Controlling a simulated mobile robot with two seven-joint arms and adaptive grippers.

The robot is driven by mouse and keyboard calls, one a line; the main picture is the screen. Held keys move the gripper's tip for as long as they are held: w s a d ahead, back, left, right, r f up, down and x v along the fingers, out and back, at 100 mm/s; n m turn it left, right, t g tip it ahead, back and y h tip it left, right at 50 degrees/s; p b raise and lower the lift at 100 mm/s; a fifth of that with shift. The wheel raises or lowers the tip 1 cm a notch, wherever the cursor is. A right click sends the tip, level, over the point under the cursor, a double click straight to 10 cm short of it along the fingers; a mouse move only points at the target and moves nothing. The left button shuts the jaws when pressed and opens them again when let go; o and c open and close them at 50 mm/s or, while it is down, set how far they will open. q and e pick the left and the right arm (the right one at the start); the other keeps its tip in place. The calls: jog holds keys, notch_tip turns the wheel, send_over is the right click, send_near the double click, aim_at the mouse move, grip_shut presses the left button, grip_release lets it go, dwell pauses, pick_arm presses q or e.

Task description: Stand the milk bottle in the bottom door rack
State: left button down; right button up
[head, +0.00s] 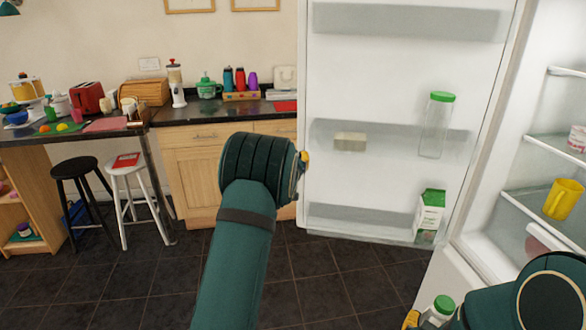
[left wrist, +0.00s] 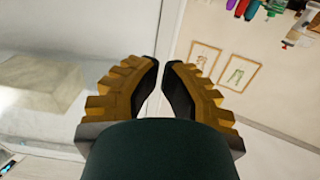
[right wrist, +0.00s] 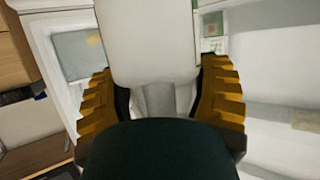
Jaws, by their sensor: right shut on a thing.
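The milk bottle (head: 432,319) has a green cap and shows low at the right of the head view. My right gripper (head: 412,318) is shut on it; the right wrist view shows its white body (right wrist: 150,45) between the fingers. The bottle is away from the door, below and in front of it. The bottom door rack (head: 350,220) has a green and white carton (head: 430,215) at its right end, and its left part is bare. My left gripper (head: 303,161) is at the door's free edge, with a small gap between its fingertips (left wrist: 161,75).
The fridge door (head: 400,85) stands open. Its middle rack (head: 385,140) holds a pale block (head: 350,142) and a clear green-lidded bottle (head: 435,125). Fridge shelves at right hold a yellow mug (head: 562,198). Two stools and a cluttered counter (head: 220,112) stand at left.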

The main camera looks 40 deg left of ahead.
jog(key=shift+r, duration=0.25)
pick_arm(q)
jog(key=v, duration=0.6)
jog(key=shift+s+d, duration=0.15)
jog(key=shift+d, duration=0.05)
